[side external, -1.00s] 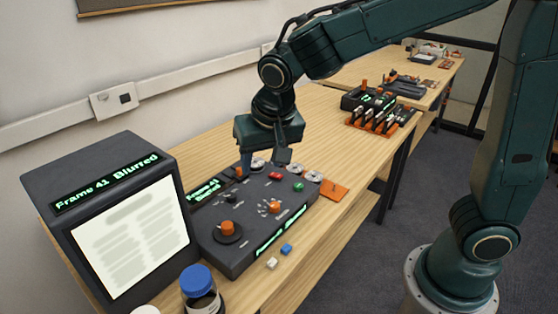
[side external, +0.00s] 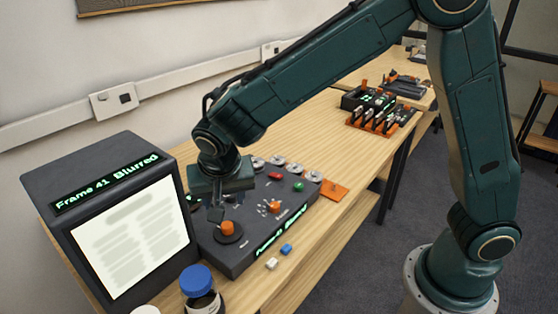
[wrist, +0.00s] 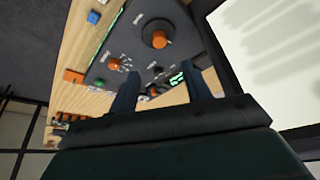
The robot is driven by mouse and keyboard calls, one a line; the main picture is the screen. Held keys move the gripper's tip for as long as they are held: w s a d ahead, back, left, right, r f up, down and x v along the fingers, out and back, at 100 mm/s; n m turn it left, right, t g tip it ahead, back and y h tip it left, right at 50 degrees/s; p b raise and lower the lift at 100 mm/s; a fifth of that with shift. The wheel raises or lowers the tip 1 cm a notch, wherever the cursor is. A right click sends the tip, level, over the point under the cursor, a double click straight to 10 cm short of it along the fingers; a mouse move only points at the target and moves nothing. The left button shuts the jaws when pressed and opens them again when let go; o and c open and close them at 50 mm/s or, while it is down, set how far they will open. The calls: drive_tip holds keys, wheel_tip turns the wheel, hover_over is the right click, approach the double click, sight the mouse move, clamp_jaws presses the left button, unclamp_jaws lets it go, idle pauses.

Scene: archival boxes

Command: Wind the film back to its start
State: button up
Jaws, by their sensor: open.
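The film reader's screen box (side external: 130,235) stands at the left and reads "Frame 41 Blurred" above a page of smeared grey text. The dark control panel (side external: 235,258) lies beside it. It carries a large orange knob on a black dial (side external: 228,229), a smaller orange knob (side external: 275,207), a red button (side external: 275,176) and a green button (side external: 298,186). My gripper (side external: 218,213) is open, pointing down over the panel just behind the large knob. In the wrist view, the large knob (wrist: 160,40) lies beyond my fingertips (wrist: 166,76), apart from them.
A jar with a blue lid (side external: 197,280) stands at the panel's front left. A white block (side external: 271,263) and a blue block (side external: 286,249) lie at the table's front edge. An orange card (side external: 333,190) lies right of the panel. Other devices (side external: 375,110) stand farther back.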

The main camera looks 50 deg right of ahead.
sight(227, 225)
drive_tip(key=x, duration=1.3)
drive_tip(key=shift+s, duration=0.1)
drive_tip(key=shift+c, duration=0.2)
drive_tip(key=c, duration=0.9)
